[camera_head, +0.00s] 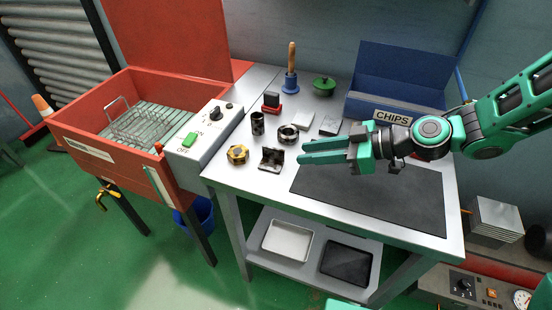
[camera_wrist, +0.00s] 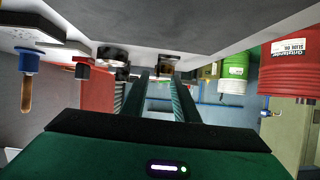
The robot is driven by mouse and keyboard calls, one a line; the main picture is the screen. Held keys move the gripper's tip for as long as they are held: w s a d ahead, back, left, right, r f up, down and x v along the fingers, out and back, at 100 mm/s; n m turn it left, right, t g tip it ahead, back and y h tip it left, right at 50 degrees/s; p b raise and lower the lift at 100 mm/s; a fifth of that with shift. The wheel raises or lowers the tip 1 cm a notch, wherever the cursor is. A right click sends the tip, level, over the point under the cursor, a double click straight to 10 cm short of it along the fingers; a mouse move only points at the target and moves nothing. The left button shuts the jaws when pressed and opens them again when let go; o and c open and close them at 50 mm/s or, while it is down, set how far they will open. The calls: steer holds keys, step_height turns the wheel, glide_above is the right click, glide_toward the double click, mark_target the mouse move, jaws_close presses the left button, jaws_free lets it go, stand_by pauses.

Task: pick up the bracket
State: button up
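The bracket (camera_head: 271,158) appears to be the dark grey angled metal piece near the front left edge of the cart's top in the head view. My gripper (camera_head: 302,152) is to its right, with its two green fingers pointing left towards it. The fingers are apart and nothing shows between them. In the wrist view, which is upside down, a dark piece that looks like the bracket (camera_wrist: 168,65) is ahead of the fingertips (camera_wrist: 160,78). A gap to the bracket seems to remain, but its size is hard to tell.
A yellow-and-black round part (camera_head: 237,154), a dark cylinder (camera_head: 257,123) and a metal ring (camera_head: 288,134) stand close to the bracket. A red-based block (camera_head: 271,104) is farther back. A dark mat (camera_head: 380,195) lies clear on the right. A blue CHIPS bin (camera_head: 400,82) stands behind.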

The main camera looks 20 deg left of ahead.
mark_target(263, 151)
steer(key=shift+a+r+n+y, duration=0.25)
steer(key=shift+a+n+y, duration=0.05)
steer(key=shift+a, duration=0.45)
steer(key=x, duration=0.5)
steer(key=shift+a, duration=0.25)
steer(key=shift+w+x, duration=0.2)
steer(key=shift+x, duration=2.25)
steer(key=shift+a+r, duration=0.1)
steer(key=shift+r, duration=0.1)
jaws_close()
